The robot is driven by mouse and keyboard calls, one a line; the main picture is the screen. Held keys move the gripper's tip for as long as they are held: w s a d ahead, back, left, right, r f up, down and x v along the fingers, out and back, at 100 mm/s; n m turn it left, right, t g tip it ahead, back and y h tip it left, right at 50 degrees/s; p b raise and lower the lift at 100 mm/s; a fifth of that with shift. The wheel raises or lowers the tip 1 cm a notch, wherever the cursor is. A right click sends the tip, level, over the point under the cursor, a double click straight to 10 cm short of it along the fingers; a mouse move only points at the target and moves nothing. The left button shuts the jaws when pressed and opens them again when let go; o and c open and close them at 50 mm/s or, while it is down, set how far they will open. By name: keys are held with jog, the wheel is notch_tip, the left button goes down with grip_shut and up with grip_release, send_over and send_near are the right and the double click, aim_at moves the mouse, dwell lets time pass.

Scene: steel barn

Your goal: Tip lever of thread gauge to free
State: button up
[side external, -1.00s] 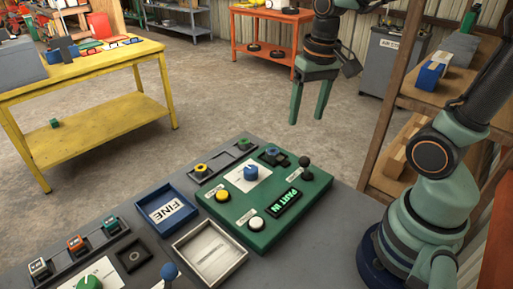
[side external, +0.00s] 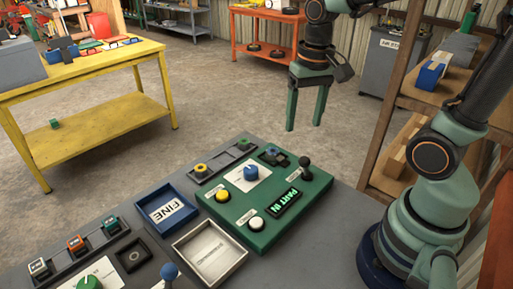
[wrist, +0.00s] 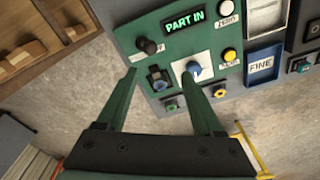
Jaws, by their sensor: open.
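The green thread gauge (side external: 265,190) lies on the grey bench. Its black-knobbed lever (side external: 305,162) stands near the gauge's far right corner, roughly upright. A display (side external: 283,203) glows "PART IN". A dark holder (side external: 273,156) sits near the lever, with a small part in it. In the wrist view the lever (wrist: 149,46) is beyond the left fingertip, beside the display (wrist: 185,22). My gripper (side external: 305,124) is open and empty, in the air above and behind the gauge, apart from the lever. Its two green fingers also show in the wrist view (wrist: 160,72).
The gauge also bears a blue knob (side external: 251,173), a yellow button (side external: 222,195) and a white button (side external: 256,224). A blue "FINE" tray (side external: 166,206) and a pale tray (side external: 210,252) are at left. Wooden shelves (side external: 393,120) stand at right.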

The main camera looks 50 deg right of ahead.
aim_at(305, 157)
jog(key=shift+m+g, duration=0.5)
jog(key=shift+m, duration=0.1)
jog(key=f, duration=0.4)
jog(key=d+f, duration=0.1)
jog(key=f, duration=0.8)
jog(key=shift+s+d+f, duration=0.15)
jog(key=shift+s+d, duration=0.15)
jog(key=shift+s, duration=0.05)
grip_shut()
dwell(0.4)
